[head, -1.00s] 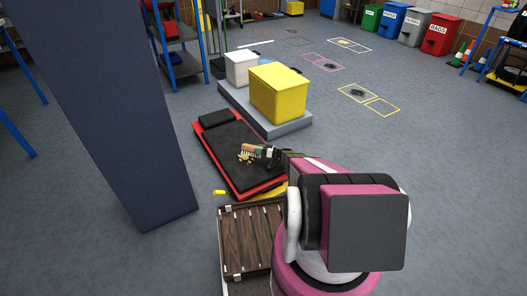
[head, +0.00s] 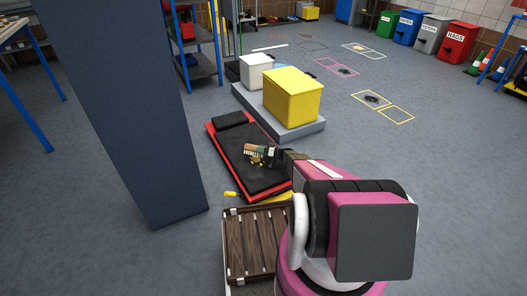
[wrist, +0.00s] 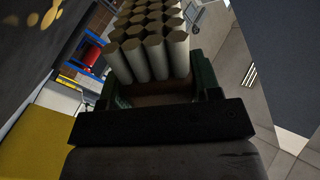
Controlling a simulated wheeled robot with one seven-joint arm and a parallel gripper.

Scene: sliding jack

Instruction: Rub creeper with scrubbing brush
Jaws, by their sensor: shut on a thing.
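The creeper (head: 236,143), a black padded board with a red edge and a headrest, lies on the floor ahead of me. Small yellowish bits (head: 256,161) lie on its pad near the brush, and some show at the top left of the wrist view (wrist: 48,14). My gripper (head: 277,153) is over the creeper's right side, shut on the scrubbing brush (head: 257,149). The brush's pale thick bristles (wrist: 150,45) fill the top middle of the wrist view. I cannot tell whether the bristles touch the pad.
A grey platform (head: 259,112) with a yellow box (head: 292,97) and a white box (head: 256,70) stands behind the creeper. A dark pillar (head: 125,110) rises at left. A slatted wooden crate (head: 256,242) is near my base, with a small yellow object (head: 230,194) on the floor beyond it.

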